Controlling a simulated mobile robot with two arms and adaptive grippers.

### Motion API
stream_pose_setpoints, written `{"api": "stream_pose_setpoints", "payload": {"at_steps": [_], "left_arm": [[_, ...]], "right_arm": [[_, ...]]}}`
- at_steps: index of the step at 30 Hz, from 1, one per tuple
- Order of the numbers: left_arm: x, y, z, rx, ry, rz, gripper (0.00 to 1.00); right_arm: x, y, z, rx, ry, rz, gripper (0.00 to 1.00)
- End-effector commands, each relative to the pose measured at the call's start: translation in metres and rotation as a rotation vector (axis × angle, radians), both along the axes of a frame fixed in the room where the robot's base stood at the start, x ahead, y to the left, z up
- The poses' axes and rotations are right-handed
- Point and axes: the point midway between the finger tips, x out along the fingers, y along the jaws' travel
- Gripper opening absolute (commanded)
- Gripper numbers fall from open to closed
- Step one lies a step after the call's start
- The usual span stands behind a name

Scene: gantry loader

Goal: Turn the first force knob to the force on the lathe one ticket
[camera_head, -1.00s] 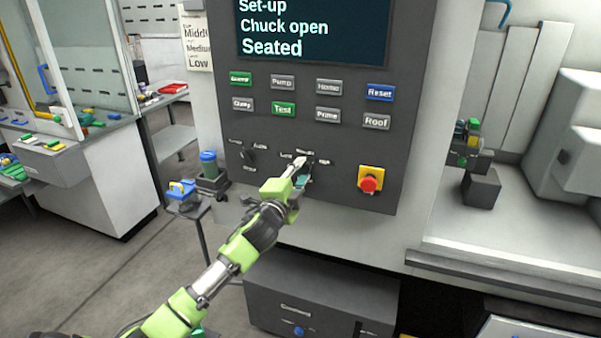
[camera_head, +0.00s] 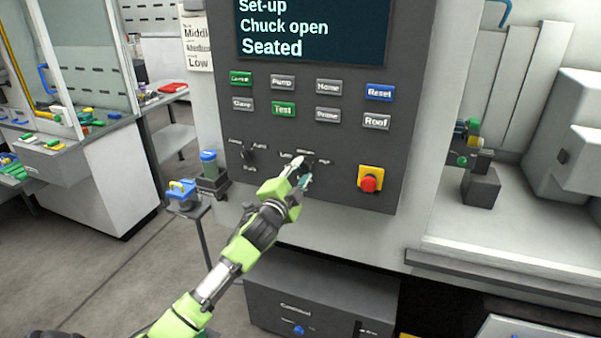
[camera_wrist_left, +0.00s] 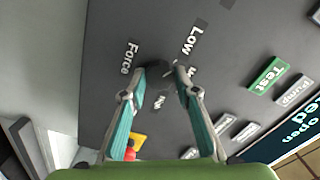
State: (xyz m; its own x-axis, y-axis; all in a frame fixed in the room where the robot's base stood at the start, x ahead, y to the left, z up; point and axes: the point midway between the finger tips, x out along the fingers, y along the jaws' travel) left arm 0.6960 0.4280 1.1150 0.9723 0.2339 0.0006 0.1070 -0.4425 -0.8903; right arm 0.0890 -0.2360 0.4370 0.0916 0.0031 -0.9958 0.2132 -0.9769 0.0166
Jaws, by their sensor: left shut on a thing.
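The force knob (camera_wrist_left: 158,76) is a dark round knob on the grey control panel (camera_head: 222,120). The left wrist view shows the words Force and Low beside it; other labels are partly covered. My left gripper (camera_wrist_left: 159,72) is shut on the knob, with one teal finger on each side. In the head view the left gripper (camera_head: 302,173) reaches the panel from lower left and covers most of the knob. Where the knob points I cannot tell. A paper sheet (camera_head: 197,45) at the panel's upper left reads Middle, Medium, Low. My right gripper is not in view.
A second dark knob (camera_head: 248,156) sits left on the panel. Rows of buttons, including Test (camera_head: 284,109), lie above. A red emergency button (camera_head: 369,184) on a yellow plate is close on the right. A screen (camera_head: 312,32) reads Set-up, Chuck open, Seated.

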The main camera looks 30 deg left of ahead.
Motion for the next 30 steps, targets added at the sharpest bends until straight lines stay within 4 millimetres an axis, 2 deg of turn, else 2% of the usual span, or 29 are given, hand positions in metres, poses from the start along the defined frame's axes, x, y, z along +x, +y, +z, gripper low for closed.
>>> {"api": "stream_pose_setpoints", "payload": {"at_steps": [1,2,3,12,16,20,30], "left_arm": [[0.0,0.001,0.0,-0.002,0.0,0.002,0.36],[0.0,0.001,0.0,-0.002,0.0,0.002,0.44],[0.0,0.001,0.0,-0.002,0.0,0.002,0.45],[0.0,0.0,0.0,0.0,0.001,0.0,0.45],[-0.007,-0.002,-0.001,0.0,0.0,-0.001,0.45],[-0.025,-0.006,-0.002,-0.001,0.003,-0.001,0.45],[-0.09,-0.021,-0.001,-0.001,0.002,0.0,0.45]], "right_arm": [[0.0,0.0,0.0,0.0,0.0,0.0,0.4],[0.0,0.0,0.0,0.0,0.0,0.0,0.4],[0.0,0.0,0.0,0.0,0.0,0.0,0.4],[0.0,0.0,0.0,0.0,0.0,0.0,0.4],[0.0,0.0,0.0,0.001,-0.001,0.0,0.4],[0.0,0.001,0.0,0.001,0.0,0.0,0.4],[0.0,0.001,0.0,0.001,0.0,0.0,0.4]]}}
